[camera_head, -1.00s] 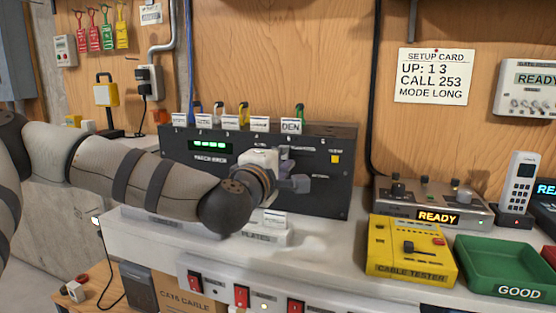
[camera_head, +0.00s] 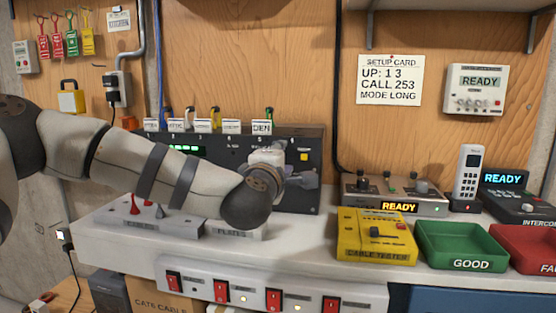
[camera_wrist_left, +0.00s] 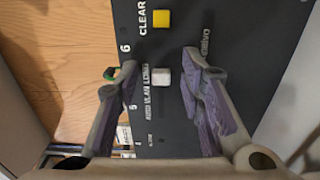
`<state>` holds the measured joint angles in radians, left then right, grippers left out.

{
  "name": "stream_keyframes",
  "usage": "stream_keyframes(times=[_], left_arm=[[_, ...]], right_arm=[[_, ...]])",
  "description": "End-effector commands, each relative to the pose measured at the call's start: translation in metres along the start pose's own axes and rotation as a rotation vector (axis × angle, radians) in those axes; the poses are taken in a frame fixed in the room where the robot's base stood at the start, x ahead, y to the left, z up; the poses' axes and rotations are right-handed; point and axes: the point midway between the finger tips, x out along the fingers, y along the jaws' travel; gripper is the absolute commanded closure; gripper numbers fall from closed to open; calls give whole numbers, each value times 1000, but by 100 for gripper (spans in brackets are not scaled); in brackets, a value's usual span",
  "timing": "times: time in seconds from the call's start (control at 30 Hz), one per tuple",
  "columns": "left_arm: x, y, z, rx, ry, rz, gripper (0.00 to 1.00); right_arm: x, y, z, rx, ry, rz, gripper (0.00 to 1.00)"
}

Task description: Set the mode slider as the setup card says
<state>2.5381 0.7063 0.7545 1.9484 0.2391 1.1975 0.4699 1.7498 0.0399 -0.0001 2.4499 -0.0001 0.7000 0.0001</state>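The setup card (camera_head: 390,80) on the wall reads "UP: 1 3, CALL 253, MODE LONG". The black panel (camera_head: 312,200) stands on the bench behind my left arm. In the left wrist view, a small white-grey block (camera_wrist_left: 161,78), which looks like a slider knob, sits on the panel beside small lettering that seems to end in "LONG". My left gripper (camera_head: 304,180) is in front of the panel's right part, below its yellow button. In the wrist view its purple-padded fingers (camera_wrist_left: 160,88) stand apart either side of the knob, with gaps on both sides. My right gripper is out of view.
A yellow CLEAR button (camera_wrist_left: 161,19) is above the knob. Right of the panel are a grey READY box (camera_head: 435,205), a yellow cable tester (camera_head: 350,225), a green GOOD tray (camera_head: 428,261) and a red tray (camera_head: 510,232). Red switches (camera_head: 275,300) line the bench front.

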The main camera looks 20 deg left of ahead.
Motion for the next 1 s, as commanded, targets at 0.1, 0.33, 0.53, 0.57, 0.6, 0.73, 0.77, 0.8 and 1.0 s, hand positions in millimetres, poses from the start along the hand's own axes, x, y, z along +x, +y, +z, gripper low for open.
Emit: stream_keyframes(times=[0.1,0.33,0.53,0.57,0.6,0.73,0.77,0.8,1.0], left_arm=[[0,-1,-1,0,2,-1,65],[-28,0,0,-1,-1,-2,65],[-82,0,0,-1,-2,0,65],[-89,0,1,0,-3,-1,65],[-97,0,1,1,-3,-1,65],[-115,0,1,0,-2,-1,65],[-117,0,1,0,-1,-1,65],[-119,0,0,0,0,0,65],[-120,0,0,0,1,0,65]], right_arm=[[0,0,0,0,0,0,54],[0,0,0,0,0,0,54],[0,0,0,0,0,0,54],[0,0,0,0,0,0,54],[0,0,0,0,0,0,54],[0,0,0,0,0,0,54],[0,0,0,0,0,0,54],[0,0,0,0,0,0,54],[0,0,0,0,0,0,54]])
